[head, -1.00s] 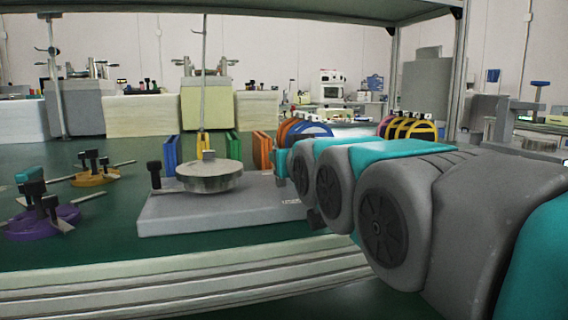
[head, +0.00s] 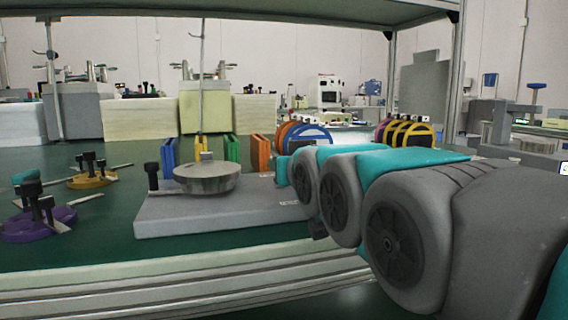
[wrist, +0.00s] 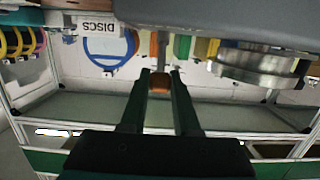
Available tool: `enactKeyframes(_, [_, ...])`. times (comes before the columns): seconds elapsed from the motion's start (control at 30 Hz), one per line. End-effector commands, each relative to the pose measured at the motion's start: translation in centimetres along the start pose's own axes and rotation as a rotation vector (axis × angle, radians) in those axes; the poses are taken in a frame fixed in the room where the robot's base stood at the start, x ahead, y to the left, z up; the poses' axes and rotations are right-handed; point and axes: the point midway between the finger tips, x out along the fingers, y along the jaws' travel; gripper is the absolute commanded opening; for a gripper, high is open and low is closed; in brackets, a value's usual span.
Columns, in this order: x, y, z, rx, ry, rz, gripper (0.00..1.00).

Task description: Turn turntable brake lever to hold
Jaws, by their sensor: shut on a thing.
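The turntable is a round metal disc (head: 207,178) on a flat grey base (head: 215,215) on the bench. A black knob on a post stands at the base's left. In the wrist view, which looks upside down, the base (wrist: 225,18) is along the top and the disc (wrist: 258,68) at the right. My gripper (wrist: 160,82) is shut on a small orange-brown end piece, apparently of the brake lever (wrist: 160,84), with a grey stem running up toward the base. In the head view my arm hides the lever and most of my gripper.
Blue, green and orange upright panels (head: 232,148) stand behind the turntable. Purple (head: 38,222) and yellow (head: 92,181) round fixtures lie at the left. Coloured discs (head: 305,133) stand in a rack behind my arm. The bench's front rail (head: 200,280) runs below the base.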

Motion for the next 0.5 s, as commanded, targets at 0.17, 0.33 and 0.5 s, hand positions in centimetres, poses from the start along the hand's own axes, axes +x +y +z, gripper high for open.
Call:
enactKeyframes(0.17, [0.12, 0.00, 0.45, 0.000, -0.010, 0.000, 0.39])
enactKeyframes(0.33, [0.08, 0.00, 0.29, 0.000, -0.006, 0.000, 0.58])
enactKeyframes(0.5, [0.06, 0.00, 0.21, 0.000, -0.005, 0.000, 0.60])
